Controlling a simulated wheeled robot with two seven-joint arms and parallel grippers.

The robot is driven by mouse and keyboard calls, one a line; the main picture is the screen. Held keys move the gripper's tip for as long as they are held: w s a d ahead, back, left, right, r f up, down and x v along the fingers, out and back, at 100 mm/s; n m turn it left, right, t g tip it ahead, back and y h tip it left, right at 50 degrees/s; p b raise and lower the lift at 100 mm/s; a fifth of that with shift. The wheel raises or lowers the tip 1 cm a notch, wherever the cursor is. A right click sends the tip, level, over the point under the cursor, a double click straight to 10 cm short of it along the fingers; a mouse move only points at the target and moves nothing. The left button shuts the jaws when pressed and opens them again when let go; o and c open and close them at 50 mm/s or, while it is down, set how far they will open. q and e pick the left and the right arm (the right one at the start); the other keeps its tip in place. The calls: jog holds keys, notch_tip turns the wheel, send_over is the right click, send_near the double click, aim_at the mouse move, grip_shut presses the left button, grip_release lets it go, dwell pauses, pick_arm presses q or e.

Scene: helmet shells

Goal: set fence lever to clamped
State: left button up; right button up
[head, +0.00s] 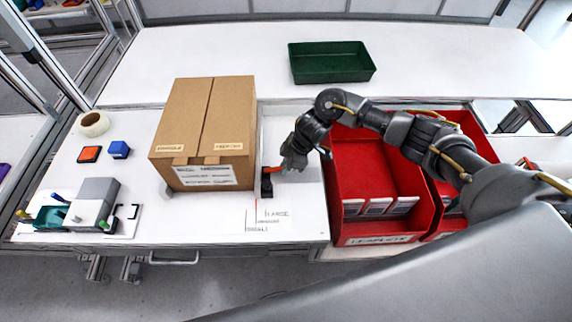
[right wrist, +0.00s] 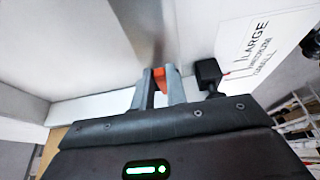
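The fence lever (head: 275,169) is a small orange-red handle on a black base (head: 266,184), just right of the cardboard box. The handle points right, toward my right gripper (head: 287,168). In the right wrist view, the orange lever (right wrist: 159,76) sits between the two grey fingertips of my right gripper (right wrist: 159,88). The fingers are close together and appear to touch it on both sides. The black knob-like part (right wrist: 209,73) stands beside the right finger. My left gripper is not in view.
A large cardboard box (head: 203,125) stands left of the lever. Red bins (head: 375,238) stand to the right, under my right arm. A green tray (head: 330,76) lies at the back. Printed size labels (head: 268,215) mark the white surface in front.

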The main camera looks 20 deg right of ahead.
grip_shut()
jog(key=shift+s+d+f+y+b, duration=0.1)
jog(key=shift+d+f+y+b, duration=0.05)
jog(key=shift+f+y+b, duration=0.35)
jog(key=shift+f+t+y, duration=0.2)
jog(key=shift+t+y, duration=0.1)
jog(key=shift+y, duration=0.3)
jog(key=shift+r, duration=0.1)
jog(key=o, duration=0.6)
grip_release()
jog(key=shift+r, duration=0.1)
jog(key=b+v, duration=0.1)
jog(key=v, duration=0.9)
jog(key=shift+d+r, duration=0.25)
